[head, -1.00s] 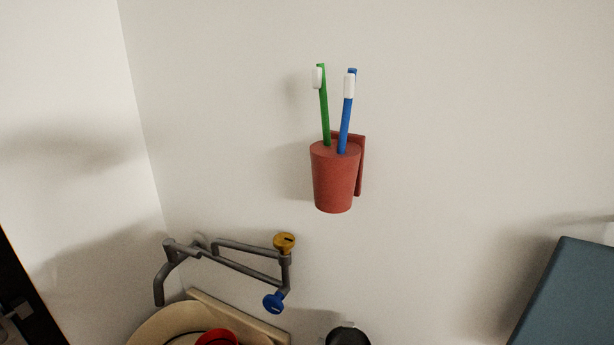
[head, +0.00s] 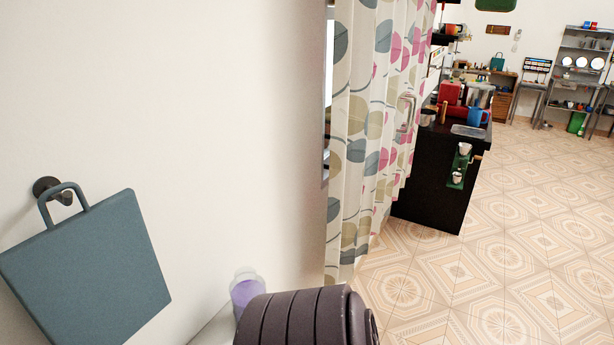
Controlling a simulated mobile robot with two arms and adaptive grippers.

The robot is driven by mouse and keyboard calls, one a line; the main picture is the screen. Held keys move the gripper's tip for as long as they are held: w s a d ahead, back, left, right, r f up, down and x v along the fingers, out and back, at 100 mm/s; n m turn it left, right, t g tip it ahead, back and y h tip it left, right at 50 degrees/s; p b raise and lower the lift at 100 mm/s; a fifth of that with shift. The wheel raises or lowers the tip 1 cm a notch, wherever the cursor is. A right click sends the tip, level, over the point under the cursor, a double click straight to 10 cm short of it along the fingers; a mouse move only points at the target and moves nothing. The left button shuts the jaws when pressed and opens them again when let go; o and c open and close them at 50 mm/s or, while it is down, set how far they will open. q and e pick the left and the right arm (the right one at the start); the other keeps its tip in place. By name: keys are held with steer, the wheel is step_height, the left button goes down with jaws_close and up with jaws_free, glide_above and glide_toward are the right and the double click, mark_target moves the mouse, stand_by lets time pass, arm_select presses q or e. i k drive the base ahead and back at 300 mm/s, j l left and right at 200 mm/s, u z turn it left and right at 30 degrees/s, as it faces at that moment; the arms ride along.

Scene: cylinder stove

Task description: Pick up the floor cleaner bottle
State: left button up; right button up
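A bottle with purple contents and a pale top (head: 246,290) stands low in the head view, near the wall and left of the curtain. Its label cannot be read, so I cannot tell for sure that it is the floor cleaner. A dark ribbed form in front hides its lower right part. Neither of my grippers is in view.
A blue-grey bag-shaped board (head: 88,275) hangs from a wall hook at the left. A leaf-patterned curtain (head: 362,140) hangs in the middle. Beyond it stands a black cabinet (head: 428,185) with kitchenware. The tiled floor (head: 520,230) at the right is open.

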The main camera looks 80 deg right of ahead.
mark_target(247, 285)
steer(key=z, duration=2.2)
steer(key=u, duration=2)
steer(key=l+u, duration=0.15)
steer(key=u, duration=0.3)
steer(key=k+l+u, duration=0.1)
steer(key=u, duration=0.4)
steer(key=l+u, duration=0.1)
steer(key=u, duration=0.35)
steer(key=k+u, duration=0.15)
steer(key=u, duration=0.35)
steer(key=k+l+u, duration=0.1)
steer(key=u, duration=0.35)
steer(key=k+u, duration=0.35)
steer(key=u, duration=0.15)
steer(key=k+j+u, duration=0.15)
steer(key=k+u, duration=0.15)
steer(key=u, duration=0.15)
steer(key=k+j+u, duration=0.1)
steer(key=k+j, duration=0.25)
steer(key=k, duration=0.15)
steer(key=z, duration=3.35)
